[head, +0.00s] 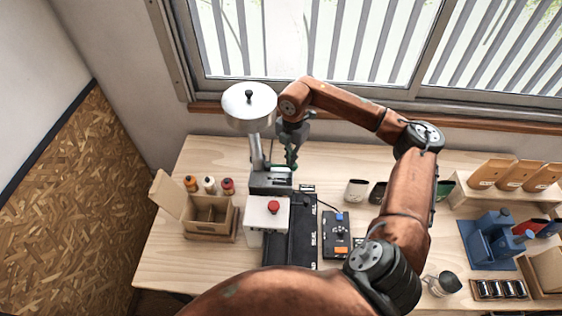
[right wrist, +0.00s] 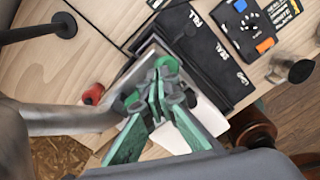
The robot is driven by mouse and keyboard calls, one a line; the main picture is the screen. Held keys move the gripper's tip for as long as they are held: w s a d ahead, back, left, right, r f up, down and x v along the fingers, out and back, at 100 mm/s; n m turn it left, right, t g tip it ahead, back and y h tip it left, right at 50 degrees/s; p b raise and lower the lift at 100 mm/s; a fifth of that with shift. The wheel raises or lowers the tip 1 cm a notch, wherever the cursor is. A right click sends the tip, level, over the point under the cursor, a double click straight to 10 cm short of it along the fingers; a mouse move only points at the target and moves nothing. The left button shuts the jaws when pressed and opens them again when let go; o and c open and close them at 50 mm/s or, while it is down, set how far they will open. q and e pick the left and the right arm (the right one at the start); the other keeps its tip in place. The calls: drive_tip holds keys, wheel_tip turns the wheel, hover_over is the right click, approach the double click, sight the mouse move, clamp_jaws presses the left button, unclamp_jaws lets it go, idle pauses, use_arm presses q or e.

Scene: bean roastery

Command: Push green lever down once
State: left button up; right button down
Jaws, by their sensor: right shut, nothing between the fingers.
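My right gripper (head: 291,160) has green fingers and is shut with nothing in it. It points down beside the silver post of the funnel-topped machine (head: 257,150). In the right wrist view the green fingers (right wrist: 155,92) meet over the machine's base and the white box (right wrist: 172,137). A small light-green piece (head: 280,169) shows on the machine's base close to the fingertips. I cannot tell whether it is the green lever, or whether my fingers touch it. The lever is otherwise not clearly seen, partly hidden by the gripper. My left gripper is not in view.
The white box has a red button (head: 273,206). A black labelled strip (head: 303,232) and a control box (head: 337,236) lie to its right. An open carton (head: 209,217) and several small bottles stand left. Cups, pouches and a blue rack (head: 491,240) are right. A window is behind.

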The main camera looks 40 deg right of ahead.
drive_tip(key=shift+r, duration=0.15)
drive_tip(key=shift+r+p, duration=1.6)
drive_tip(key=shift+r, duration=1.35)
